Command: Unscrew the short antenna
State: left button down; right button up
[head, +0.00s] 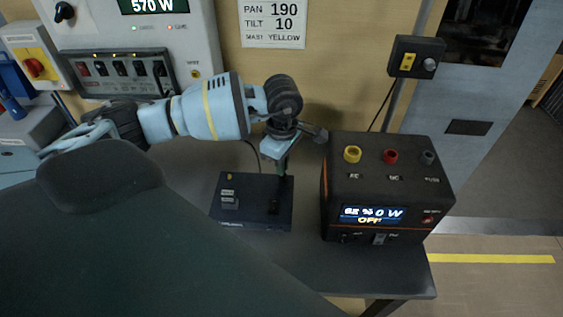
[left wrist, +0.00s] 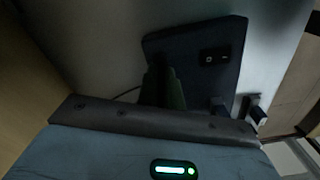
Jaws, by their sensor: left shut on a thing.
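A small dark box (head: 235,219) sits on the table in the middle of the head view; it also shows in the left wrist view (left wrist: 195,60). A short dark antenna (head: 273,199) stands on the right part of its top. My left gripper (head: 281,176) points down over the box and is shut on the antenna's upper part, which the fingers hide. In the left wrist view the dark green fingers (left wrist: 165,90) reach down to the box, and the antenna is hard to make out. My right gripper is not in view.
A black power unit (head: 388,180), its display reading OFF, stands just right of the box. A control panel (head: 125,73) is on the wall at left, with a sign (head: 272,24) beside it. A strip of table (head: 385,270) in front is clear.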

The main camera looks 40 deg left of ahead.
pick_arm(q)
jog(key=shift+n+p, duration=0.65)
jog(key=shift+n, duration=1.35)
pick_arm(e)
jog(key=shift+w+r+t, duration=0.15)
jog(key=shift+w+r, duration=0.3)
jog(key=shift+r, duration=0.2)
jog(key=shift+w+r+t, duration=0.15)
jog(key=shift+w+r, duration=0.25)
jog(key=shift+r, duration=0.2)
